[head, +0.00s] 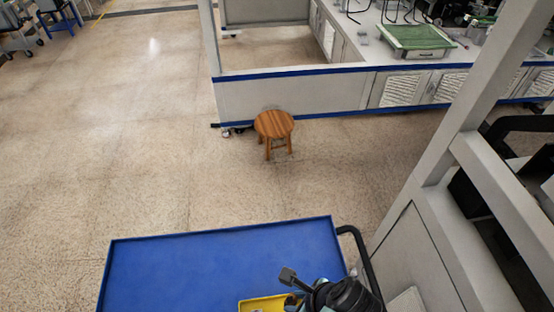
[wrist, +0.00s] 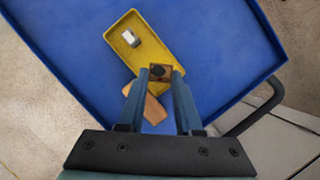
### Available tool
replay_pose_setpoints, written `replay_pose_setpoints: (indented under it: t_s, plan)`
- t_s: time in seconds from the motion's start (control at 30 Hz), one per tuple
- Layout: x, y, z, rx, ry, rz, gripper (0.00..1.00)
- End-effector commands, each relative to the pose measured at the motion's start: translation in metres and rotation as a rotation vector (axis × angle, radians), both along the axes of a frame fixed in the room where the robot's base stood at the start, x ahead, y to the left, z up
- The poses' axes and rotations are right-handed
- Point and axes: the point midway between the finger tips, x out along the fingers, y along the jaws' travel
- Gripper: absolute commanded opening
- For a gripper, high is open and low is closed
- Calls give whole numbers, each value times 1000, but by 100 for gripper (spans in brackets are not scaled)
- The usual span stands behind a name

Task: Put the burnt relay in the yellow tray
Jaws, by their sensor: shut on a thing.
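The yellow tray (wrist: 118,31) lies on a blue cart top, and its near edge also shows at the bottom of the head view (head: 250,304). A small pale block (wrist: 130,38) lies in its far part. My gripper (wrist: 161,78) is shut on a small brown block with a dark, scorched-looking face, which looks like the burnt relay (wrist: 160,72). In the wrist view the relay overlaps the tray's near end. Its height above the tray cannot be told. A flat tan piece (wrist: 153,108) shows between my fingers, below the relay in the picture.
The blue cart top (head: 200,265) is otherwise bare, with a raised rim and a black handle (head: 360,255) at its right. A wooden stool (head: 274,126) stands on the floor beyond. A white frame (head: 460,145) rises at the right. The floor at left is open.

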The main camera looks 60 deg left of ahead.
Motion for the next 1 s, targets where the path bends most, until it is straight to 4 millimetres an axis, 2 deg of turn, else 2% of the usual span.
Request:
replay_pose_setpoints:
  t_s: [0.23,0.47,0.6,0.73,0.93,0.97,1.0]
  plan:
    - [-4,1,-41,11,10,-7,0]
    - [-3,1,-64,11,6,-6,0]
    - [-3,1,-85,11,6,-6,0]
    - [-3,1,-95,10,4,-6,0]
    - [-3,0,-96,9,4,-4,0]
    - [-3,0,-96,9,4,-4,37]
    - [-3,0,-96,9,4,-4,44]
